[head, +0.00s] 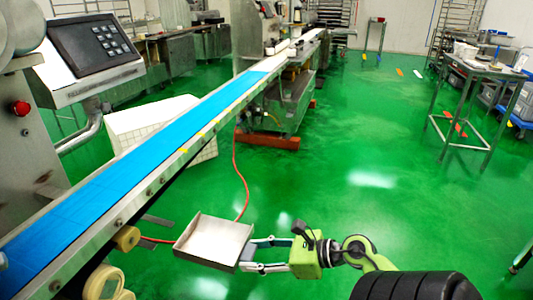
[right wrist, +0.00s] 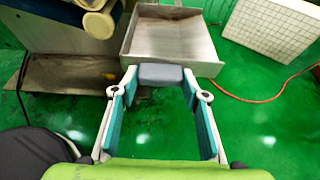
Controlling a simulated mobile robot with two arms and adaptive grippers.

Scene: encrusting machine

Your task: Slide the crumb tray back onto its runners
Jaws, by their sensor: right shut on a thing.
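The crumb tray (head: 213,238) is a shallow metal tray with raised sides, held above the green floor beside the conveyor's lower side. My right gripper (head: 247,255) is at its right end; in the right wrist view the gripper (right wrist: 161,75) is shut on the tray's dark grey handle block (right wrist: 161,74). The tray (right wrist: 170,42) extends away beyond the fingertips and looks empty. A short grey strip (head: 158,220), possibly a runner, sticks out under the conveyor, left of the tray and apart from it in the head view. My left gripper is not in view.
The blue conveyor belt (head: 150,155) runs diagonally, with yellowish rollers (head: 126,238) below its near end. A white crate (head: 150,125) stands behind it. A red cable (head: 241,185) lies on the floor behind the tray. The floor to the right is mostly clear.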

